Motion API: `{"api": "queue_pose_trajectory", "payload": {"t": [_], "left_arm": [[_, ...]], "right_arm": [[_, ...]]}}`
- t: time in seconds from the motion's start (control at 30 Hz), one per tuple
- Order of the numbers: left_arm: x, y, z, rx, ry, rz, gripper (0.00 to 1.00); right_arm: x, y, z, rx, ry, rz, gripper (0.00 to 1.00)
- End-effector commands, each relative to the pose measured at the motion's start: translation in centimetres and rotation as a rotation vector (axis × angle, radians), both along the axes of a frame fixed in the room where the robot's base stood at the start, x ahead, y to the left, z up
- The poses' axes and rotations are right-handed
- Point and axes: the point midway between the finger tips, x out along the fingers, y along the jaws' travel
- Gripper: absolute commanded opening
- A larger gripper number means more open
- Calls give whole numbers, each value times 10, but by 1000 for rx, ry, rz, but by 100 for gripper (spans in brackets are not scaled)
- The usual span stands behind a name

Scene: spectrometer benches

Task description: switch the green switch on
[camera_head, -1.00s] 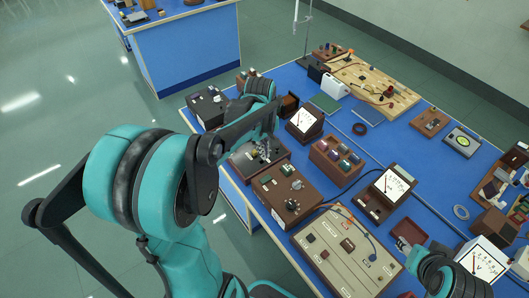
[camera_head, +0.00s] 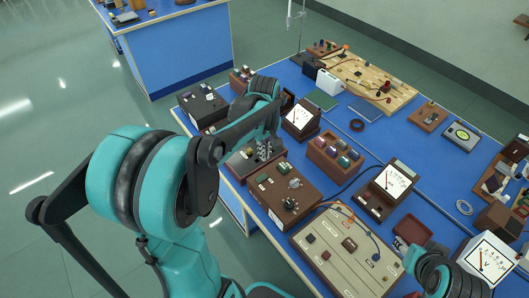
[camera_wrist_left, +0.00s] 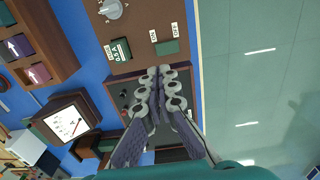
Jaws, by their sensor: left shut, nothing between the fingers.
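A brown box (camera_head: 297,214) with knobs on top stands at the near left of the blue bench. Two green parts show on it: one (camera_head: 262,178) at its left corner and one (camera_head: 282,167) near its far edge. Which is the switch I cannot tell. My left gripper (camera_head: 264,149) is shut and empty, above the unit behind the box. In its wrist view the fingertips (camera_wrist_left: 163,74) point toward the green parts, contact unclear.
The dark-topped unit (camera_wrist_left: 172,154) lies below my left fingers. A meter (camera_head: 302,119), a box of coloured blocks (camera_head: 322,159) and a beige panel (camera_head: 335,262) stand close around. My right arm shows at lower right. Open floor lies left of the bench.

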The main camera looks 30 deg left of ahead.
Motion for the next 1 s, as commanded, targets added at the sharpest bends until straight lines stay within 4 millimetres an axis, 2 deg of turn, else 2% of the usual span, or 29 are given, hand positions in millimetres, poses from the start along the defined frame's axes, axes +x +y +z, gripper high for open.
{"api": "queue_pose_trajectory", "payload": {"t": [0.03, 0.1, 0.6, 1.0], "left_arm": [[0, 0, -15, 0, 0, 0, 0], [0, 0, -26, 0, 0, 0, 0], [-13, 6, -15, 0, 0, 2, 0], [-13, 7, -11, 0, 0, 0, 0]], "right_arm": [[0, 0, -8, 0, 0, 0, 42], [0, 0, -11, 0, 0, 0, 42], [0, 0, 0, 0, 0, 0, 42], [0, 0, 3, 0, 0, 0, 42]]}}
